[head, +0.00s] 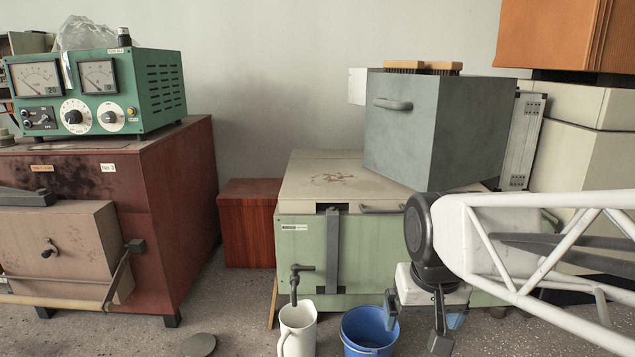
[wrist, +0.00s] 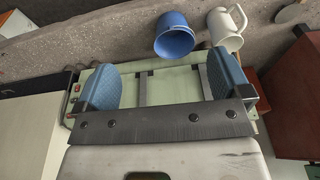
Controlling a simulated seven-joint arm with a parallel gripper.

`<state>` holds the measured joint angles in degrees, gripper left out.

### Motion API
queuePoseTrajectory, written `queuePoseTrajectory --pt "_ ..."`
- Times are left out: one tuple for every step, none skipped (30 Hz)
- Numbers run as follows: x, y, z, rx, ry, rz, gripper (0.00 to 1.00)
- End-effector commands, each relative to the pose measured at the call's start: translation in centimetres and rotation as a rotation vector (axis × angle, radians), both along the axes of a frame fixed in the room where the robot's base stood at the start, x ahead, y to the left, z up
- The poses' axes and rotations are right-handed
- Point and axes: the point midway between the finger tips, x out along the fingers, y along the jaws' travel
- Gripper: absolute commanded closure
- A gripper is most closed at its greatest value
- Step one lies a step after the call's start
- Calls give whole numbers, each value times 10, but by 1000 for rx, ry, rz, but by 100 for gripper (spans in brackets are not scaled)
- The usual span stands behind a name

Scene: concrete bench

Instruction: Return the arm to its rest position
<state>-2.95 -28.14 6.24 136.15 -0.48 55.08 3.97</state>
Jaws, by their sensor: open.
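My gripper (head: 417,325) hangs at the end of my white arm at the lower right in the head view, pointing down. It is in front of the pale green cabinet (head: 380,252) and to the right of the blue bucket (head: 368,332). In the wrist view the two blue finger pads of my gripper (wrist: 164,84) stand wide apart. Nothing is held between them; only the green cabinet face (wrist: 166,86) shows behind.
A grey box (head: 430,125) rests on the cabinet. A red-brown cabinet (head: 175,210) with a green meter unit (head: 150,90) stands left. A round disc (head: 199,345) lies on the floor.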

Motion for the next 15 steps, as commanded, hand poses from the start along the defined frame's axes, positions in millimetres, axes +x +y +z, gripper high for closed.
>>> queuePoseTrajectory --pt "-14 -4 -2 -1 -8 -3 4" --pt "-21 -6 -4 -2 -12 -3 4" --pt "-31 -9 -7 -4 -17 -4 4" --pt "-37 -11 -10 -4 -20 -5 4" --pt "-44 -13 -12 -5 -23 -5 4" --pt "-52 -15 -15 -6 -27 -6 4" --pt "-57 -16 -17 -6 -30 -6 4" --pt "-62 -17 -18 -7 -34 -7 4" --pt "-68 -18 -20 -8 -37 -7 4" --pt "-72 -19 -22 -9 -39 -7 4" --pt "-75 -20 -23 -9 -41 -7 4" --pt "-79 -21 -25 -10 -44 -7 4" --pt "-81 -21 -26 -10 -44 -7 4" --pt "-83 -22 -27 -11 -45 -7 4" --pt "-84 -22 -28 -11 -45 -7 4"
